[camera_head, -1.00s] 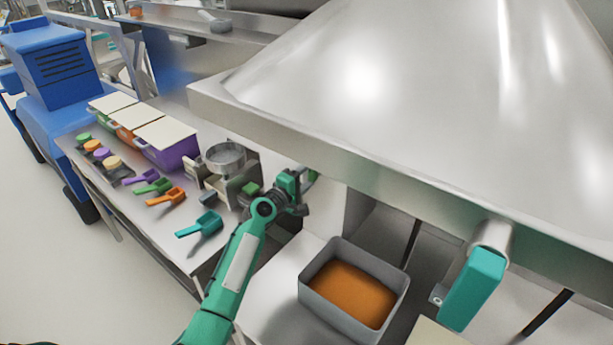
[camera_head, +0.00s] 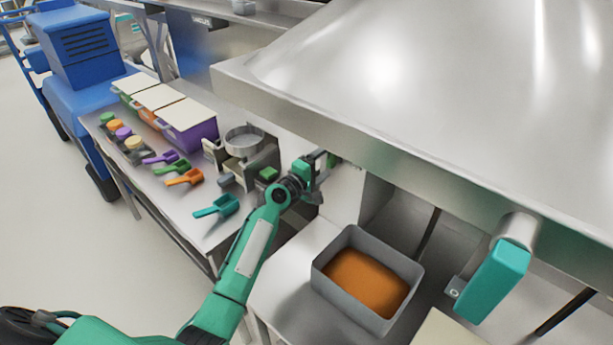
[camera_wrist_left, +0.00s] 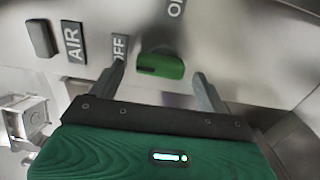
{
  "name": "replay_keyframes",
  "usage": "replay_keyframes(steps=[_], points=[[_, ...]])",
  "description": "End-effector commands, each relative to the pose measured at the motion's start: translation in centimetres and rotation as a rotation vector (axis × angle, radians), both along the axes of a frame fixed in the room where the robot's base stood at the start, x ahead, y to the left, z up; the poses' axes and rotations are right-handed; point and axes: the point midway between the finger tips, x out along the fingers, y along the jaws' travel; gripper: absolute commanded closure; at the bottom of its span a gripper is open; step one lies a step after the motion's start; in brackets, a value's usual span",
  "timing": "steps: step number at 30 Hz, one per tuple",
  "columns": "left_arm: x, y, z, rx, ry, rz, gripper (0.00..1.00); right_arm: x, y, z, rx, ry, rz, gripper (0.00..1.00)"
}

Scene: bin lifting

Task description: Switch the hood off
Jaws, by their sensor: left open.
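The hood (camera_head: 400,70) is a large shiny metal canopy across the upper right of the head view. In the left wrist view, a metal panel carries a green switch (camera_wrist_left: 160,66), with an OFF label (camera_wrist_left: 119,48) on its left and a partly cut-off label starting with O (camera_wrist_left: 176,8) above it. My left gripper (camera_head: 326,161) is under the hood's front edge, at the panel. Its jaws are open, one finger on either side of the green switch in the wrist view; contact cannot be told. My right gripper is not in view.
An AIR label (camera_wrist_left: 73,42) and a dark button (camera_wrist_left: 41,38) lie left on the panel. A grey bin (camera_head: 335,290) with orange contents stands below. A teal block (camera_head: 492,281) juts from the hood's edge. A side table (camera_head: 205,238) holds scoops, jars and lidded boxes.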

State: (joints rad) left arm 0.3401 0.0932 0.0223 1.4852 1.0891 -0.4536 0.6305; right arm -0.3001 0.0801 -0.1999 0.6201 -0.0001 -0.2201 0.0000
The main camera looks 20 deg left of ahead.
Motion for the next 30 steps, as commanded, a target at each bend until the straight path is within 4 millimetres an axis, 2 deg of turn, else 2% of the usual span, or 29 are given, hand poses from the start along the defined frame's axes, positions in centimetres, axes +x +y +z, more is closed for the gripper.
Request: replay_keyframes(steps=[12, 18, 24, 30], points=[[-7.6, 2.8, -0.5, 0.003, 0.003, 0.000, 0.22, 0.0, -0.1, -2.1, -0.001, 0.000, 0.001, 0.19], [-10.6, 3.9, -0.4, 0.003, 0.002, 0.000, 0.22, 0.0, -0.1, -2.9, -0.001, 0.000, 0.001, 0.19], [-12.0, 4.4, -0.2, 0.001, 0.002, 0.001, 0.22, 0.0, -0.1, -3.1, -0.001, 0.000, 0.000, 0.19], [-12.1, 4.4, -0.1, 0.000, 0.002, 0.000, 0.22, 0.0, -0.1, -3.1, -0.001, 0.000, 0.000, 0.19]])
